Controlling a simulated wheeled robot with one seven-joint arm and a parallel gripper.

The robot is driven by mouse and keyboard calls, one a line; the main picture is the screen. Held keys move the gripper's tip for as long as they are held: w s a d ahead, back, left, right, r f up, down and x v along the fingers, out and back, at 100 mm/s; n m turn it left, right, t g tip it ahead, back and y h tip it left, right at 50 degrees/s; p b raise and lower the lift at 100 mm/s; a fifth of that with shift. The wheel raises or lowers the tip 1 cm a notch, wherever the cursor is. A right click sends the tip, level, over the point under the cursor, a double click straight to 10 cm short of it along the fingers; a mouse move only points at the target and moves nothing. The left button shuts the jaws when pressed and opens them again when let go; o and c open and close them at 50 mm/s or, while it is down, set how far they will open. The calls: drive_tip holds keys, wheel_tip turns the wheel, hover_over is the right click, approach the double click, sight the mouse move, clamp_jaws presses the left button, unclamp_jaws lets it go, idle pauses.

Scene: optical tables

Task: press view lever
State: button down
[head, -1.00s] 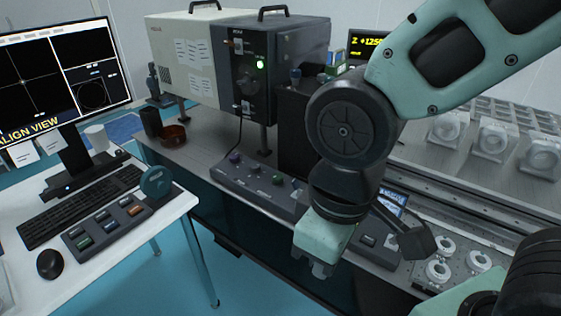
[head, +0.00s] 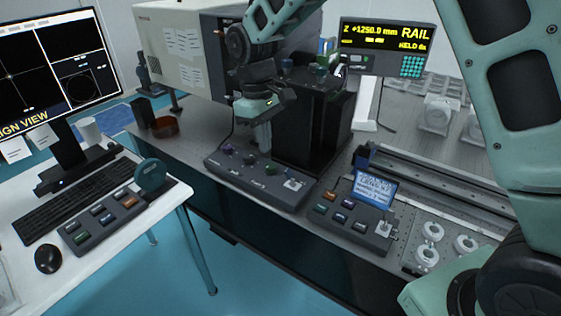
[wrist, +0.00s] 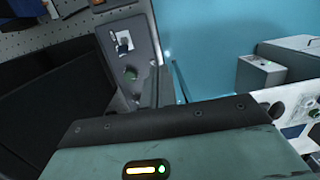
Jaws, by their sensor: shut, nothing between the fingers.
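A dark control box (head: 262,181) with a row of knobs stands on the bench. It also shows in the wrist view (wrist: 143,50). At its right end is a pale plate with a small switch (head: 293,184), which also shows in the wrist view (wrist: 122,42); whether this is the view lever, I cannot tell. My gripper (head: 263,147) is shut and empty, pointing down over the box's back edge, close to the knobs. Contact cannot be made out. The monitor (head: 45,75) at left reads "ALIGN VIEW", partly cut off.
A black housing (head: 312,125) stands just right of my gripper. A grey instrument cabinet (head: 180,55) is behind it. A second button box (head: 345,222) with a small screen lies to the right. The desk at left holds a keyboard (head: 85,203) and a button panel (head: 105,220).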

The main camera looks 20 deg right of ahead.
approach(289, 174)
drive_tip(key=w+a+r, duration=0.2)
drive_tip(key=w, duration=0.1)
drive_tip(key=shift+w+f+h, duration=0.1)
drive_tip(key=shift+f+h, duration=0.05)
drive_tip(key=shift+h, duration=0.25)
drive_tip(key=f, duration=0.3)
drive_tip(key=s+f+p, duration=0.1)
drive_tip(key=f, duration=0.2)
drive_tip(key=d+f+p, duration=0.1)
drive_tip(key=f, duration=0.2)
drive_tip(key=shift+s+f, duration=0.25)
drive_tip(key=shift+f, duration=0.15)
